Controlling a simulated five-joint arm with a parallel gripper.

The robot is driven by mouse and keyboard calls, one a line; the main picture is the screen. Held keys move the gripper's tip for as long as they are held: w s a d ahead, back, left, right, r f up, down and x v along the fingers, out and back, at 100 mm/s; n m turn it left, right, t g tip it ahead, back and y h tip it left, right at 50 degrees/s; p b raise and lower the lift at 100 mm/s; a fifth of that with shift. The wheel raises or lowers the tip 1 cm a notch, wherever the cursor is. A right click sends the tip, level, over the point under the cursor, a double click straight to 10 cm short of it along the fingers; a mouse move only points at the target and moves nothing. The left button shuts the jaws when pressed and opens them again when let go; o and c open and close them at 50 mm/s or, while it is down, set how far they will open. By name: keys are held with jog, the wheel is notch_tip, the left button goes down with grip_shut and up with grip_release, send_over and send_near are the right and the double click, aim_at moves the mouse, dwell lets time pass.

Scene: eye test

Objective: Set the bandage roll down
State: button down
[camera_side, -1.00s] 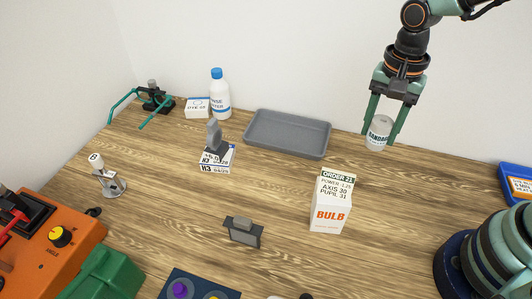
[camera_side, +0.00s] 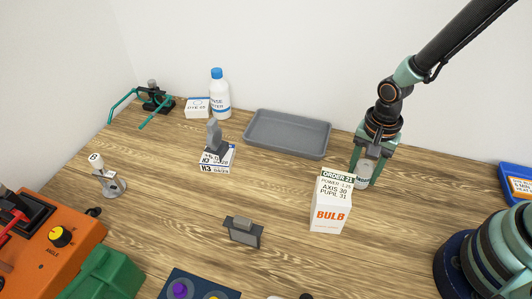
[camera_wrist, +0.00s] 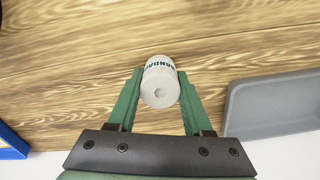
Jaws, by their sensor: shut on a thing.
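The white bandage roll (camera_side: 363,178) is between the fingers of my gripper (camera_side: 364,181), behind the white bulb box. In the wrist view the roll (camera_wrist: 160,84) shows its round end with a small hole and part of its lettering. The green fingers of my gripper (camera_wrist: 160,76) are shut on its two sides. The roll is low, at or just above the wooden table (camera_side: 290,190); I cannot tell whether it touches.
The bulb box (camera_side: 330,205), with an order card on top, stands just in front of my gripper. An empty grey tray (camera_side: 245,140) lies to its left. A blue bin (camera_side: 515,180) is at the right edge. Bare wood lies right of my gripper.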

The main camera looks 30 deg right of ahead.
jog(key=shift+f, duration=0.15)
jog(key=shift+c, duration=1.6)
grip_release()
notch_tip(320, 180, up, 12)
notch_tip(320, 180, up, 11)
jog(key=n+t, duration=0.5)
jog(key=n, duration=0.5)
send_over(366, 165)
jog(key=d, duration=0.5)
jog(key=shift+s+d+r+n+t, duration=0.2)
jog(key=shift+s+n, duration=0.1)
jog(key=shift+n, duration=0.2)
jog(key=shift+s+d+r+n+t, duration=0.15)
jog(key=shift+s+n, duration=0.15)
jog(key=shift+n, duration=0.2)
